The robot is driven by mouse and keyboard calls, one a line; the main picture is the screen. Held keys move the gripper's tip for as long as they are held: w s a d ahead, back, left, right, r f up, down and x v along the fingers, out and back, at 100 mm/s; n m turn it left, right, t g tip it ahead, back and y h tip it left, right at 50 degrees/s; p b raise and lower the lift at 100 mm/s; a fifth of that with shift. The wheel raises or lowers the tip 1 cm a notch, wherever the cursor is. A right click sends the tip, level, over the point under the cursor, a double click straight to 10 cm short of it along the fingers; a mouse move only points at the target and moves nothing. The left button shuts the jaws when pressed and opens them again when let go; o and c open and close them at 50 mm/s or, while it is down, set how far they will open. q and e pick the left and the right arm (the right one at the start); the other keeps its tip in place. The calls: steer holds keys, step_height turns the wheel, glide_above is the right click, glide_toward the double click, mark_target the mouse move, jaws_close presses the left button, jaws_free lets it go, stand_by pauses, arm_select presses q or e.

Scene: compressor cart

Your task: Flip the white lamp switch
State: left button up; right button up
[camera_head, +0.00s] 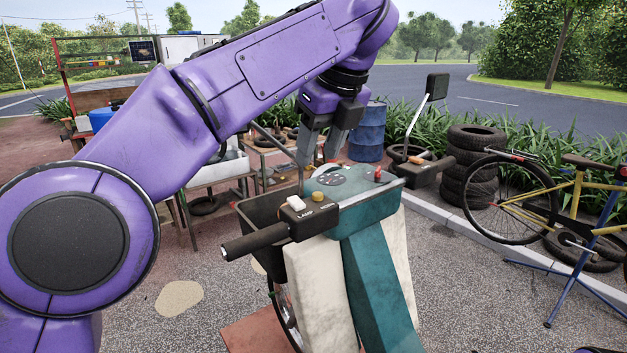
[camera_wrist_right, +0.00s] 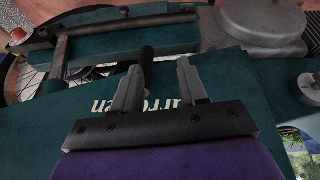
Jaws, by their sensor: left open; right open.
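The white lamp switch (camera_head: 296,203) sits on a black box marked LAMP (camera_head: 305,219), beside the grey-black handle grip (camera_head: 255,242) of the teal cart. A small yellow-brown button (camera_head: 317,196) is next to it. My left gripper (camera_head: 319,158) points down with its fingers apart, above and behind the switch, over the far side of the teal panel (camera_head: 365,196); it appears clear of the switch. In the right wrist view my right gripper (camera_wrist_right: 158,75) is open in front of a teal surface with partly hidden lettering. A dark rod (camera_wrist_right: 147,68) shows between its fingertips; contact cannot be told.
A red knob (camera_head: 378,174) stands on the panel. A mirror (camera_head: 437,87) rises on the cart's right side, near the other handle (camera_head: 425,170). Stacked tyres (camera_head: 473,165), a blue barrel (camera_head: 368,132) and a yellow bicycle (camera_head: 545,205) stand behind. Open ground lies to the front left.

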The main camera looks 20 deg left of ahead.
arm_select(q)
glide_above(299, 204)
steer(key=s+d, duration=0.2)
steer(key=f, duration=0.4)
steer(key=shift+w+f, duration=0.1)
steer(key=shift+w, duration=0.1)
steer(key=x, duration=0.2)
steer(key=w+x, duration=0.1)
steer(key=x, duration=0.2)
steer(key=shift+d+f, duration=0.1)
steer(key=shift+f, duration=0.1)
steer(key=shift+s+r, duration=0.2)
steer(key=shift+s, duration=0.2)
steer(key=shift+c, duration=0.3)
steer(key=shift+s+r, duration=0.1)
steer(key=shift+s, duration=0.1)
steer(key=c, duration=0.5)
steer(key=shift+w, duration=0.1)
jaws_close()
arm_select(e)
steer(key=s, duration=0.2)
steer(key=shift+s+r, duration=0.15)
steer(key=shift+s, duration=0.15)
